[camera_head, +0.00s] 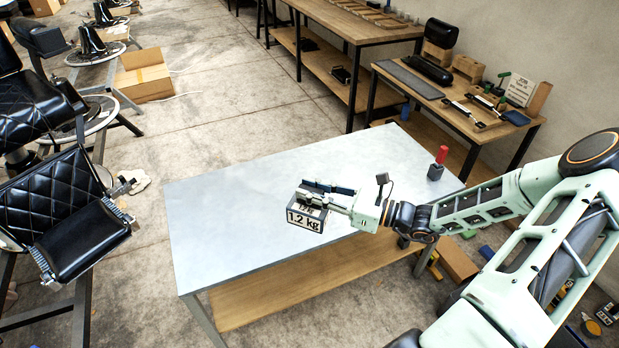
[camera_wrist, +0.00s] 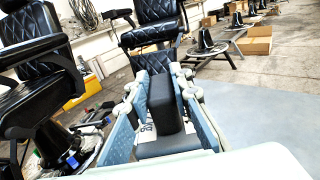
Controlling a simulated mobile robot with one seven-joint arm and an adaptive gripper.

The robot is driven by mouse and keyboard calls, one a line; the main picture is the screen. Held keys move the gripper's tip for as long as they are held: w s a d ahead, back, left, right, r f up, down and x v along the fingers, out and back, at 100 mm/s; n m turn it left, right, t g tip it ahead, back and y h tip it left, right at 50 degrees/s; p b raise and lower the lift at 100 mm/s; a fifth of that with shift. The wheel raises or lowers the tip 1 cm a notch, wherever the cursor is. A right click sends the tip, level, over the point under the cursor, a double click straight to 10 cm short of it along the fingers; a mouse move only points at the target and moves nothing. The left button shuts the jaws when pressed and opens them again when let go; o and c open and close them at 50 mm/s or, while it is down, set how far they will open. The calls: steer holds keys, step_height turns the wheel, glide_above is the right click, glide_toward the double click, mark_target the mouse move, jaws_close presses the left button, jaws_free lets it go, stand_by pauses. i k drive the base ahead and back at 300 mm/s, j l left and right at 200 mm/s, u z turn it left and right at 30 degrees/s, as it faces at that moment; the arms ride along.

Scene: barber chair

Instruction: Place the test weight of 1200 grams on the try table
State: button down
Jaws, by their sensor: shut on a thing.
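The test weight (camera_head: 307,219), a dark block with a pale "1.2 kg" label, is at the end of my gripper (camera_head: 328,188) in the head view. My gripper is shut on its dark upright handle (camera_wrist: 164,104), which shows between the two blue fingers in the wrist view. The weight appears over the front middle part of a pale grey metal-topped table (camera_head: 235,195). I cannot tell whether its underside touches the top. The fingers hide part of the weight. The grey top also shows in the wrist view (camera_wrist: 262,108).
A small dark object with a red top (camera_head: 441,156) stands at the table's right end. The left half of the top is clear. Black padded chairs (camera_head: 62,215) stand to the left. A wooden workbench (camera_head: 455,108) with tools stands at the back right.

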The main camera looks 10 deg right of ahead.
mark_target(329, 181)
steer(key=i+j, duration=0.1)
steer(key=i, duration=0.3)
steer(key=i+j, duration=0.1)
steer(key=i, duration=0.35)
